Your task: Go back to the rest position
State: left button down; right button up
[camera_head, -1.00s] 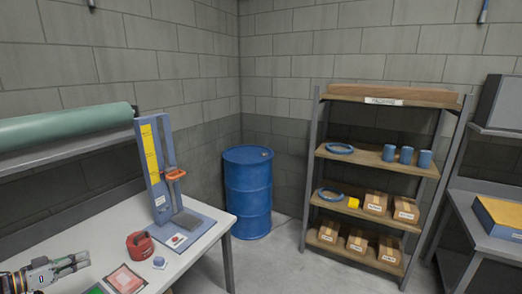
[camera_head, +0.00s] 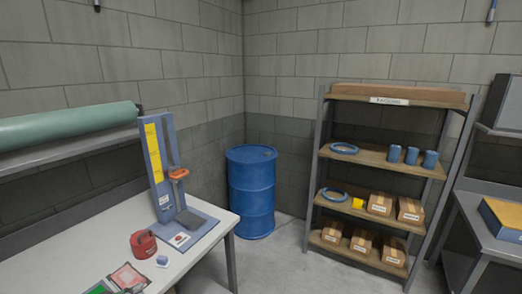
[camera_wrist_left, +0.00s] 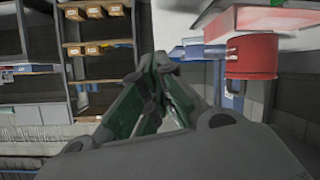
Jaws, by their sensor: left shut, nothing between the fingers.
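My left gripper (camera_wrist_left: 160,62) shows in the left wrist view with its two green-and-grey fingers brought together at the tips and nothing between them. In the head view, only a small dark piece, possibly its tip, shows at the bottom edge beside the red-and-white pad (camera_head: 127,276). The white table (camera_head: 95,264) is at the lower left. My right gripper is in neither view.
A blue-framed stand (camera_head: 160,170) with an orange clamp is on the table, with a small blue piece (camera_head: 162,260) in front. A green roll (camera_head: 70,124) lies on the rack behind. A blue drum (camera_head: 251,195), shelf unit (camera_head: 385,95) and grey bench (camera_head: 480,230) stand beyond; floor between is clear.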

pick_arm(q)
jog(key=s+d+f+g+y, duration=0.1)
jog(key=s+d+f+y, duration=0.15)
jog(key=d, duration=0.75)
jog(key=s+d+f+g+y, duration=0.1)
jog(key=s+d+f, duration=0.25)
jog(key=d, duration=0.65)
jog(key=s+d+r+g+y, duration=0.1)
jog(key=s+d+r+g, duration=0.15)
jog(key=s+r, duration=0.4)
jog(key=s+d+r+g+y, duration=0.1)
jog(key=s+d+r+g, duration=0.2)
jog(key=s, duration=0.7)
notch_tip(320, 180, down, 35)
jog(key=s+g+b, duration=0.2)
jog(key=g, duration=0.1)
jog(key=s+a+f, duration=0.2)
jog(key=s+f, duration=0.8)
jog(key=s, duration=0.1)
jog(key=s+a+f+b, duration=0.1)
jog(key=s+a+f, duration=0.1)
jog(key=s+f, duration=0.9)
jog(key=shift+s+a+f+g+b, duration=0.2)
jog(key=shift+s+a+g+b, duration=0.1)
jog(key=shift+s+a+g, duration=0.05)
